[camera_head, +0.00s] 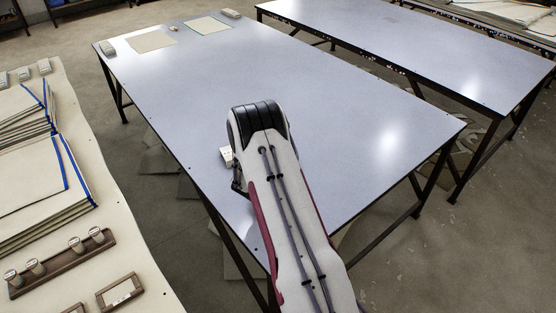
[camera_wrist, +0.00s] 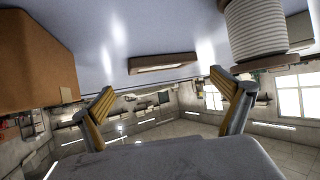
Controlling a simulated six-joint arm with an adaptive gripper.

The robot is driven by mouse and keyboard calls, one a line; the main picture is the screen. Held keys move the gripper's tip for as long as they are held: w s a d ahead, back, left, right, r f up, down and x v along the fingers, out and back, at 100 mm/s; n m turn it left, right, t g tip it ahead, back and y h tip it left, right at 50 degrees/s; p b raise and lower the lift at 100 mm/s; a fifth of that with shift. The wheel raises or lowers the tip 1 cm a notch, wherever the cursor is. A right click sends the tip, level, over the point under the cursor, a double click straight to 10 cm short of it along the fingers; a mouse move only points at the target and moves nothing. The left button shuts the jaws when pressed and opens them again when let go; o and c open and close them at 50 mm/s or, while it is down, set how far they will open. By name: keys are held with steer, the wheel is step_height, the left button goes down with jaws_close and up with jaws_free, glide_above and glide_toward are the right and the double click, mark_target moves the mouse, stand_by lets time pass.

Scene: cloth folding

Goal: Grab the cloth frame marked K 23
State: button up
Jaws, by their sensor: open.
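No marking K 23 can be read in either view. A small wooden frame with a pale centre (camera_head: 120,292) lies on the cloth-covered left table in the head view. In the wrist view, which appears upside down, a low wooden-edged piece (camera_wrist: 163,63) sits at the table edge between and beyond my fingertips; I cannot tell whether it is a cloth frame. My gripper (camera_wrist: 162,82) has its two yellow-padded fingers wide apart with nothing between them. In the head view my arm hides the gripper. A small whitish block (camera_head: 227,155) shows partly beside my arm.
The large pale table (camera_head: 330,110) is mostly bare, with flat cloth pieces (camera_head: 208,25) at its far left. Stacked cloths (camera_head: 40,205) and a rack of spools (camera_head: 60,263) lie on the left table. The wrist view shows a brown box (camera_wrist: 35,65) and a white ribbed spool (camera_wrist: 253,30).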

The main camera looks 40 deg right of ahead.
steer(key=shift+w+d, duration=0.1)
steer(key=shift+x, duration=2.5)
steer(key=c, duration=1)
